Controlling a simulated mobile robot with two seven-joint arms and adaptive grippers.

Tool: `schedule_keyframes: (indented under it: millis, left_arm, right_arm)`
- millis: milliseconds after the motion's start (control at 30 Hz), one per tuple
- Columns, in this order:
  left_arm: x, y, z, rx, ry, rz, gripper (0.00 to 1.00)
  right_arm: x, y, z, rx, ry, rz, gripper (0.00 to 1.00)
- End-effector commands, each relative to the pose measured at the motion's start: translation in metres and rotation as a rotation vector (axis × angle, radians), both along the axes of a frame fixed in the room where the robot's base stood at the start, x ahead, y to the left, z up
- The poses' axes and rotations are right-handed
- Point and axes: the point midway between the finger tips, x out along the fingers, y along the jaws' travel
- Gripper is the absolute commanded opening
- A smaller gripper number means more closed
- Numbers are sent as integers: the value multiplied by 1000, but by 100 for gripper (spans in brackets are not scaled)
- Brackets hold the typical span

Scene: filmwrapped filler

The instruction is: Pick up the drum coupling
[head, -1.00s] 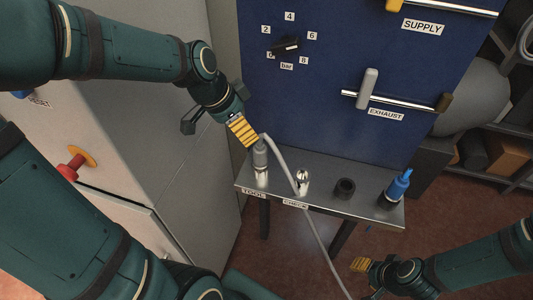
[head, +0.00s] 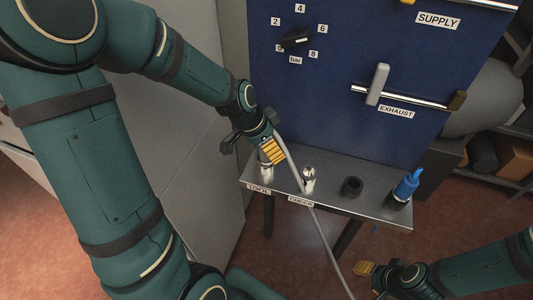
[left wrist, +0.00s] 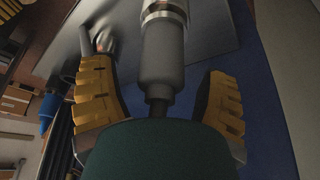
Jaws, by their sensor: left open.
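A grey cylinder with a silver lower end (head: 266,173), which I take to be the drum coupling, stands upright on the metal shelf at the TOOL label. My left gripper (head: 269,156) is over it and hides its upper part in the head view. In the left wrist view the grey coupling (left wrist: 163,52) lies between the two yellow-padded fingers of the open gripper (left wrist: 160,80), with a gap on each side. My right gripper (head: 367,278) is low at the right, away from the shelf, and its opening is unclear.
The metal shelf (head: 325,199) also holds a silver fitting (head: 308,180) at the CHECK label, a black ring (head: 352,187) and a blue-topped part (head: 406,189). A pale hose (head: 323,237) runs close beside my left gripper and down past the shelf. A blue panel (head: 340,120) stands behind.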

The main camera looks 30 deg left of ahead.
Motion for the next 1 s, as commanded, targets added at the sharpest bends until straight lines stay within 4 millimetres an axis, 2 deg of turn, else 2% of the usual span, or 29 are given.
schedule_keyframes:
  millis: [167,200,400,833,1000]
  left_arm:
    - [0,0,0,1,0,0,75]
    - [0,0,0,0,0,0,69]
    - [0,0,0,0,0,0,0]
    - [0,0,2,0,0,0,0]
    - [1,1,24,1,-4,-1,0]
  right_arm:
    - [0,0,0,0,0,0,47]
    - [0,0,0,0,0,0,47]
    - [0,0,0,0,0,0,47]
    - [0,0,1,0,-1,0,47]
    - [1,0,6,0,-3,-2,47]
